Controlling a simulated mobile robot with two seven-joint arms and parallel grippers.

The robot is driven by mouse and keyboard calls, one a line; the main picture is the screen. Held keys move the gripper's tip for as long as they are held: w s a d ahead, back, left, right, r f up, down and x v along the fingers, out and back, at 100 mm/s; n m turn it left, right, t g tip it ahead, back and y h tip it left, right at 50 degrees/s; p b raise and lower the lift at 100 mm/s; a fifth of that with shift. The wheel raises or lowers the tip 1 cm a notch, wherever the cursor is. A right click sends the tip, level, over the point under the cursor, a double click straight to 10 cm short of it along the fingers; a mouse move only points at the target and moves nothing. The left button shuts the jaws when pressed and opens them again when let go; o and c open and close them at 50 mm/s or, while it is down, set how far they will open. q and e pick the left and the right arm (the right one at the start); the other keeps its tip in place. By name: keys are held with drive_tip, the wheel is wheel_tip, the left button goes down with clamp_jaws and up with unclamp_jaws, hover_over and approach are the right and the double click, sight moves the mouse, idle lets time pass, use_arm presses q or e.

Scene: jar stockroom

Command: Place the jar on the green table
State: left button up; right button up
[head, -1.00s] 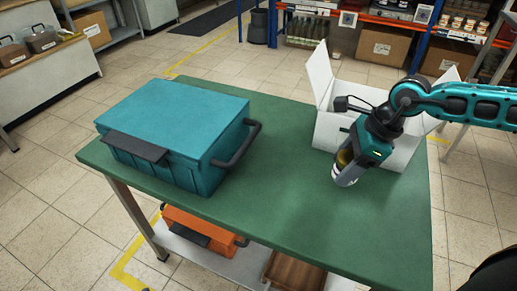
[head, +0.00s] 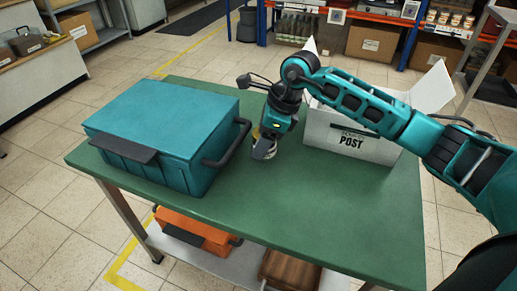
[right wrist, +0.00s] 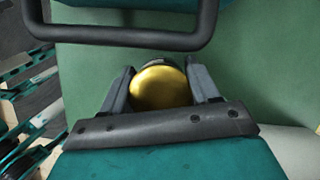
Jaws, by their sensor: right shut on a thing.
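The jar (right wrist: 158,88) shows a round gold lid in the right wrist view, between the two fingers of my right gripper (right wrist: 162,84). The jar is over the green table (head: 300,215), between the teal box and the white box. I cannot tell whether its base touches the tabletop. My left gripper is not in view.
A teal toolbox (head: 165,120) with a dark side handle (head: 228,145) stands close to the left of my gripper. An open white POST box (head: 345,140) stands to the right, behind my forearm. The table's front and right areas are clear.

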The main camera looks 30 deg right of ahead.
drive_tip(key=shift+w+a, duration=0.25)
drive_tip(key=shift+f, duration=0.15)
drive_tip(key=shift+f+b, duration=0.3)
drive_tip(key=shift+f, duration=1.25)
drive_tip(key=shift+f, duration=0.2)
drive_tip(key=o, duration=1.3)
drive_tip(key=shift+r, duration=0.1)
